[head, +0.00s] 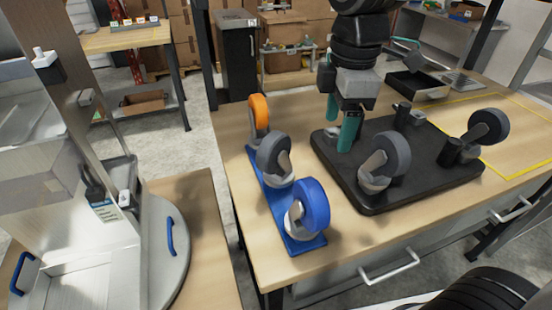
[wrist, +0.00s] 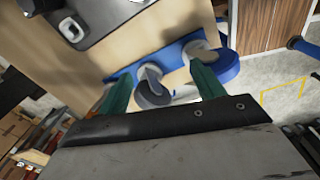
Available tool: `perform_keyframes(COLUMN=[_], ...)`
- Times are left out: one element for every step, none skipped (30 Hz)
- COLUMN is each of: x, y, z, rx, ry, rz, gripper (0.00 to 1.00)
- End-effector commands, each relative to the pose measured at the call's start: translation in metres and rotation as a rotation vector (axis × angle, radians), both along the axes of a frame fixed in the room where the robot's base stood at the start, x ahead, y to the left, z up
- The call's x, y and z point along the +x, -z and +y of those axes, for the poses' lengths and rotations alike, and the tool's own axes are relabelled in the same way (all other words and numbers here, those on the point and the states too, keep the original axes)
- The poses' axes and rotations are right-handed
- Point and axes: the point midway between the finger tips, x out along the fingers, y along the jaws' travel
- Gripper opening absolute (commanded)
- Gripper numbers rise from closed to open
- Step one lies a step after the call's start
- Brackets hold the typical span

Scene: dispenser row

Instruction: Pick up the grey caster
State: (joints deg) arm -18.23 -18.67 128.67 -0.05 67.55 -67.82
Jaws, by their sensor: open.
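The grey caster (head: 276,155) stands in a blue rack (head: 273,200), between an orange caster (head: 259,113) and a blue caster (head: 313,204). My gripper (head: 343,131) is open and empty, with teal fingers pointing down over the back left of the black plate. It is right of the rack and apart from the grey caster. In the wrist view the grey caster (wrist: 152,90) shows beyond the gap between the open fingers. The blue caster (wrist: 224,66) is beside it, partly behind the right finger.
The black plate (head: 343,188) holds two more casters with grey wheels, one in front (head: 390,158) and one at the right (head: 488,128), plus small dark posts. A metal dispenser (head: 105,160) stands on the left table. The wooden bench top is clear left of the rack.

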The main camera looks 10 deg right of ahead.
Motion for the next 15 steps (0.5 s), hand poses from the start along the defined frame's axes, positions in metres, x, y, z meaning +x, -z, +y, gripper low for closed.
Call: perform_keyframes(x=[0.013, 0.020, 0.027, 0.033, 0.037, 0.042, 0.045, 0.048, 0.050, 0.052, 0.053, 0.054, 0.054, 0.055, 0.055], y=[0.003, 0.004, 0.006, 0.008, 0.009, 0.012, 0.013, 0.014, 0.015, 0.016, 0.017, 0.019, 0.021, 0.023, 0.027], z=[0.019, 0.030, 0.043, 0.052, 0.060, 0.070, 0.077, 0.082, 0.088, 0.092, 0.095, 0.097, 0.098, 0.099, 0.099], rx=[-0.008, -0.012, -0.016, -0.019, -0.020, -0.023, -0.024, -0.026, -0.027, -0.028, -0.028, -0.029, -0.029, -0.029, -0.029], ry=[-0.159, -0.256, -0.374, -0.456, -0.531, -0.620, -0.676, -0.725, -0.779, -0.811, -0.835, -0.857, -0.868, -0.874, -0.877], rz=[0.012, 0.015, 0.018, 0.021, 0.023, 0.026, 0.026, 0.029, 0.030, 0.030, 0.031, 0.032, 0.033, 0.034, 0.033], gripper=[0.67, 0.67, 0.67, 0.67, 0.67, 0.67, 0.67, 0.67, 0.67, 0.67, 0.67, 0.67, 0.67, 0.67, 0.67])
